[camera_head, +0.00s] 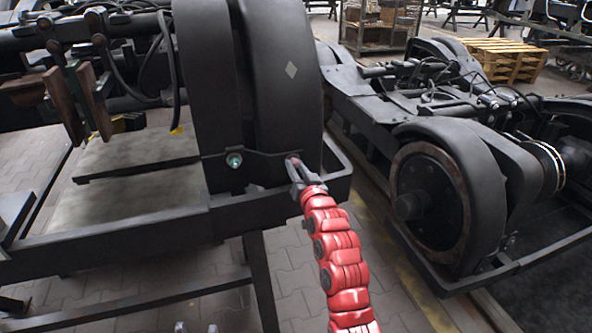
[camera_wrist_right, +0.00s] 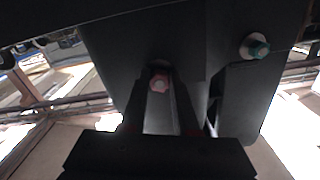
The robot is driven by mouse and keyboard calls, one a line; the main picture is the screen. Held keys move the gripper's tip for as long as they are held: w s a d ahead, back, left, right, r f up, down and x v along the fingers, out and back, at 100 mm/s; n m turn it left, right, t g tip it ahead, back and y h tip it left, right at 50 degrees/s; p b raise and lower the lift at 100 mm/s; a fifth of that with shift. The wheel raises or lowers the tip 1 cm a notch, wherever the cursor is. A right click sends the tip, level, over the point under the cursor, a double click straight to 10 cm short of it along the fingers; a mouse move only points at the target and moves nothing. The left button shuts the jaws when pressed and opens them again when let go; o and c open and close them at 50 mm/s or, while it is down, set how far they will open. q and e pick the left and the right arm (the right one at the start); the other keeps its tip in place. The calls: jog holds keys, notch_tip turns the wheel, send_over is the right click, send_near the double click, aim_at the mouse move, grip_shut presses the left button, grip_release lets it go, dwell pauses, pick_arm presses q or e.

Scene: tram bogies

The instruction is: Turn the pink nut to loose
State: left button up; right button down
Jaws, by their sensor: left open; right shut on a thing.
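The pink nut (camera_wrist_right: 159,83) is on the dark bogie frame and sits between the fingertips of my right gripper (camera_wrist_right: 160,92) in the right wrist view. In the head view my right gripper (camera_head: 299,174), on its red arm, reaches the frame below the black wheel cover and is shut on the nut, which is mostly hidden there. My left gripper (camera_head: 197,328) shows only its two grey fingertips at the bottom edge. They are apart, with nothing seen between them, well away from the nut.
A teal nut (camera_head: 235,159) is on the same frame, left of the pink one; it also shows in the right wrist view (camera_wrist_right: 254,46). A black rail (camera_head: 150,232) runs below. A second bogie with a large wheel (camera_head: 433,195) stands at the right. Wooden pallets (camera_head: 503,60) lie behind.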

jog(key=shift+f, duration=0.1)
jog(key=c, duration=0.7)
grip_release()
jog(key=shift+o, duration=0.2)
jog(key=shift+s, duration=0.15)
jog(key=v, duration=1.7)
jog(key=shift+d, duration=0.1)
